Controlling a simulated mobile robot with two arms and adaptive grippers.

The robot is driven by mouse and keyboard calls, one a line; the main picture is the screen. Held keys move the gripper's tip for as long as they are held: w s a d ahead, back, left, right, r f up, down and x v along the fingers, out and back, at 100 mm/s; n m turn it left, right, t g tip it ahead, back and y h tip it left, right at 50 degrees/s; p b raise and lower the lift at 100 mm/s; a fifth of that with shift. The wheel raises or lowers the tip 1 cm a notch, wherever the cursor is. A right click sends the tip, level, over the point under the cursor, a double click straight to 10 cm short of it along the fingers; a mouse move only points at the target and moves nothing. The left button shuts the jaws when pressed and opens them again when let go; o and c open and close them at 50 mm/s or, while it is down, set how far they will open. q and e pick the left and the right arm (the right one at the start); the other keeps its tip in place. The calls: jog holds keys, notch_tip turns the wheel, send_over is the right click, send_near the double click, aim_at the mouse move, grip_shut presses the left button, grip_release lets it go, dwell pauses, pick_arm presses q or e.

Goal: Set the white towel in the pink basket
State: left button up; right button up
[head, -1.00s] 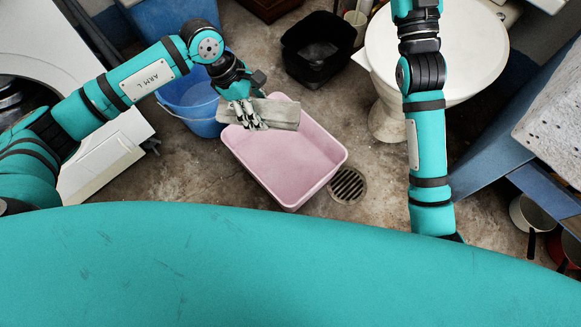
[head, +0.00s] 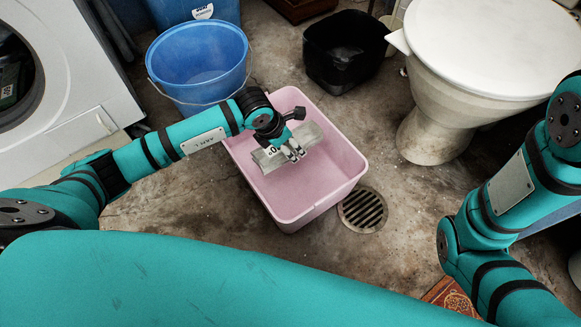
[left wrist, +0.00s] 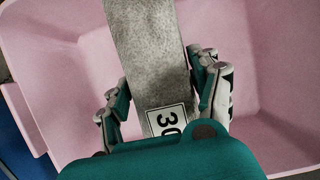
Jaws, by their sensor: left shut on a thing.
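The white towel (head: 309,134) looks pale grey and is a flat folded strip. My left gripper (head: 291,150) is shut on it near its middle. Both are over the opening of the pink basket (head: 352,178), inside its outline. I cannot tell whether the towel touches the basket floor. In the left wrist view the towel (left wrist: 150,45) runs between the fingers of the gripper (left wrist: 163,88), with a white tag reading 30 near the palm. The pink basket (left wrist: 275,60) surrounds it there. My right arm is at the right of the head view, its gripper out of view.
A blue bucket (head: 200,62) stands behind the basket to the left. A black bin (head: 345,50) stands behind it, and a white toilet (head: 440,110) is to the right. A floor drain (head: 362,210) lies beside the basket. Concrete floor is clear around the drain.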

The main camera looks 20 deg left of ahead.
pick_arm(q)
jog(key=b, duration=0.3)
send_over(293, 165)
jog(key=s, duration=0.1)
jog(key=f, duration=0.3)
jog(key=a+f, duration=0.1)
jog(key=f, duration=0.1)
jog(key=shift+s+f, duration=0.1)
jog(key=shift+f, duration=0.25)
notch_tip(293, 165, down, 3)
jog(key=b, duration=0.2)
jog(key=shift+b, duration=0.35)
jog(key=shift+r, duration=0.15)
jog(key=o, duration=1.4)
